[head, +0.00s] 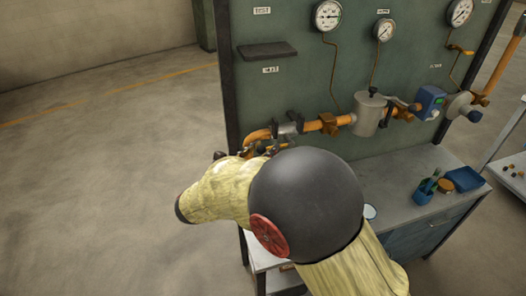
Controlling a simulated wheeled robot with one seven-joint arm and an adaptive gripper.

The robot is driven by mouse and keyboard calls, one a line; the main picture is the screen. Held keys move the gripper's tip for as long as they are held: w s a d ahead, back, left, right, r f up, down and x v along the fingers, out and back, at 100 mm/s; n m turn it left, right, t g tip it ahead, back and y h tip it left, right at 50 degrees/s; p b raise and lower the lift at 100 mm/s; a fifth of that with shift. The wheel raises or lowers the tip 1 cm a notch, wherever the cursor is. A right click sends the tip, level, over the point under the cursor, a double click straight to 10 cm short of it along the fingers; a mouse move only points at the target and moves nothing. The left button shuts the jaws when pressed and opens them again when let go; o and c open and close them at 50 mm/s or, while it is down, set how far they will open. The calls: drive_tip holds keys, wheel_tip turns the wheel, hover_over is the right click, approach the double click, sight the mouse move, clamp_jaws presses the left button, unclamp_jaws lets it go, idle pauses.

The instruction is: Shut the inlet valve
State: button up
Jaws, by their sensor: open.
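The orange pipe (322,123) runs across the green panel in the head view. Its left end bends down at an orange elbow (257,136) beside a grey fitting (289,126). My forearm reaches left and covers the area below this bend. My gripper (262,150) shows only as small dark parts just under the bend, beyond my wrist. It is open, and its fingertips are mostly hidden. I cannot tell whether it touches anything. The inlet valve cannot be made out for certain. A red spoked disc (270,237) shows against my black elbow; I cannot tell what it belongs to.
Gauges (327,15) sit high on the panel (290,90), with a small dark shelf (266,50) at left. A grey canister (369,114) and a blue box (430,101) sit along the pipe. The bench (400,172) holds a cup and a blue tray (465,179). Floor at left is clear.

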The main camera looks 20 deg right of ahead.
drive_tip(key=shift+c, duration=0.4)
drive_tip(key=c, duration=1.1)
clamp_jaws()
